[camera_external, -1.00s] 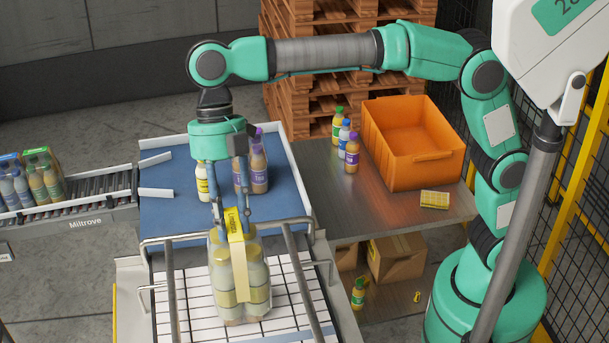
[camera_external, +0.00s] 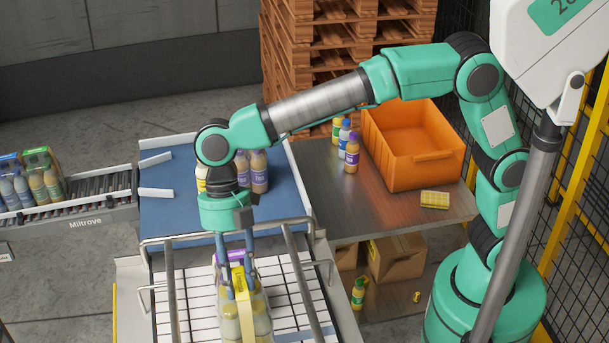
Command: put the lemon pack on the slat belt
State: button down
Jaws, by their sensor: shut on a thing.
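The lemon pack (camera_external: 262,314), pale bottles under a yellow band, hangs upright in my gripper (camera_external: 243,287), whose fingers are closed on it at the top. It is over the near part of the white slat belt (camera_external: 196,301) at the bottom of the view. The pack's lower end is cut off by the frame edge, so I cannot tell whether it touches the slats. A purple-topped item (camera_external: 229,257) shows just behind the pack, mostly hidden by it and my fingers.
Grey rails (camera_external: 172,278) run along and over the slat belt. Behind it, loose bottles (camera_external: 259,172) stand on a blue surface (camera_external: 170,212). Packs (camera_external: 40,175) sit on a roller conveyor at left. An orange crate (camera_external: 415,185) and several bottles stand on the metal table at right.

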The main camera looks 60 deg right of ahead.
jog(key=shift+f, duration=0.5)
notch_tip(320, 180, down, 6)
dwell(0.6)
jog(key=shift+f, duration=2)
jog(key=c, duration=1.3)
grip_release()
jog(key=shift+f, duration=0.1)
